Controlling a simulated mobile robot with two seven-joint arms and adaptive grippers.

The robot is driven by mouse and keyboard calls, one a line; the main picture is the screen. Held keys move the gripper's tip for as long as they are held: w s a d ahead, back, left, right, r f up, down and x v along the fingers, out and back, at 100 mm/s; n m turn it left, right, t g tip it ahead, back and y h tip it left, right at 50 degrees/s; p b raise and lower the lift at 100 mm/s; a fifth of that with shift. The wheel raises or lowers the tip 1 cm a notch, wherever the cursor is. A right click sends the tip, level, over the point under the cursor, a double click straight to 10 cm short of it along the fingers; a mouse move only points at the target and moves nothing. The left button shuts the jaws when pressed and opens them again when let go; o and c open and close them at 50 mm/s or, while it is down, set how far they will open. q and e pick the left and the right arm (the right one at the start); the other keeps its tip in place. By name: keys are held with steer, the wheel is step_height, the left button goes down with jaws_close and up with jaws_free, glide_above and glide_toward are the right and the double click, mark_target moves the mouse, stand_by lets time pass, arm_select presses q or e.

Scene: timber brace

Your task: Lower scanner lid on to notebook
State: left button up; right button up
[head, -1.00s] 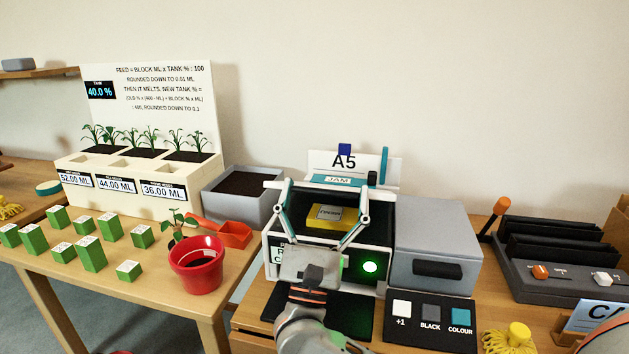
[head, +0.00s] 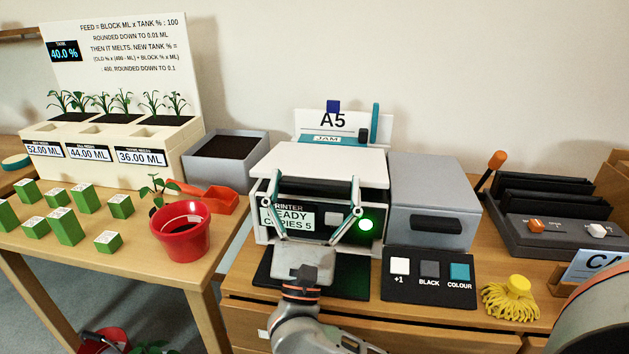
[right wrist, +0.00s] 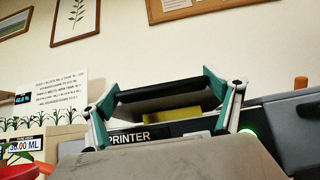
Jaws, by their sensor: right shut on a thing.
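The scanner lid (head: 320,161) is a white panel on top of the printer (head: 290,216), with a black bar handle (head: 315,189) along its front edge. My right gripper (head: 316,187) reaches in from the front, its two fingers shut on the handle. In the right wrist view the dark handle (right wrist: 165,91) lies between the fingers. The yellow notebook (right wrist: 172,129) shows there below the lid, through a gap, so the lid is still tilted. Whether the lid touches it I cannot tell. In the head view the lid hides the notebook. My left gripper is not in view.
A grey box (head: 432,205) stands right beside the printer, with a button panel (head: 430,282) in front. Behind is an A5 sign (head: 333,121). A red pot (head: 180,232) and several green blocks (head: 66,226) stand on the left table.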

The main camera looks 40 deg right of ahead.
steer(key=o, duration=1.4)
steer(key=shift+w+f, duration=0.1)
steer(key=shift+f, duration=0.15)
steer(key=shift+d, duration=0.1)
steer(key=shift+r, duration=0.1)
steer(key=v, duration=1.2)
